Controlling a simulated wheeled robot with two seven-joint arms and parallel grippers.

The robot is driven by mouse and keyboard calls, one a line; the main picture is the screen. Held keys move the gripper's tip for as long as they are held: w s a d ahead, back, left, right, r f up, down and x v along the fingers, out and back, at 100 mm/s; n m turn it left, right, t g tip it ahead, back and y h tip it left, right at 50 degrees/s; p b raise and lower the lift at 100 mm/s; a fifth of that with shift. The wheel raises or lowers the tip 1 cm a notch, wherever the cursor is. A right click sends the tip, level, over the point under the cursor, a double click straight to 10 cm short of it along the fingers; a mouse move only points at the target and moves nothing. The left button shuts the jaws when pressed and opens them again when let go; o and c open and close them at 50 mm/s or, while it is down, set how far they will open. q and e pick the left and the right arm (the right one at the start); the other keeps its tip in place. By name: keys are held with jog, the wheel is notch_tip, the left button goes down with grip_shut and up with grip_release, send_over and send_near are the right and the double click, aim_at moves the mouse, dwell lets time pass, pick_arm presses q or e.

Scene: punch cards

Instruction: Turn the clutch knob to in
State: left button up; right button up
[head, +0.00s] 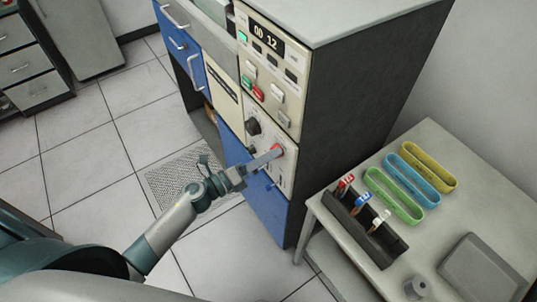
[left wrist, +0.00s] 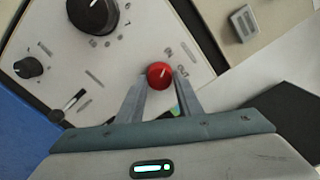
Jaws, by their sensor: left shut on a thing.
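The clutch knob is a small red knob (left wrist: 160,75) with a white pointer line, on the cream control panel (left wrist: 120,50). In the head view the red knob (head: 277,149) shows at the panel's right side. My left gripper (left wrist: 159,82) is shut on the red knob, one finger on each side. In the head view the left gripper (head: 268,158) reaches the panel from the lower left. The white line points up and right in the wrist view, toward small lettering beside the knob that seems to read "OUT" and another word. My right gripper is not in view.
A large black knob (left wrist: 92,12), a smaller black knob (left wrist: 28,67) and a slider (left wrist: 70,102) share the panel. A table (head: 440,145) at the right holds green, blue and yellow trays and a dark rack (head: 350,228) of stamps. Open floor lies left of the cabinet.

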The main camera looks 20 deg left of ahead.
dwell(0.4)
pick_arm(q)
jog(key=o, duration=1)
jog(key=shift+o, duration=0.2)
jog(key=shift+a, duration=0.1)
jog(key=b+v, duration=0.6)
jog(key=v, duration=1.1)
jog(key=shift+b, duration=0.4)
jog(key=shift+s+a+f, duration=0.1)
jog(key=shift+a+f, duration=0.05)
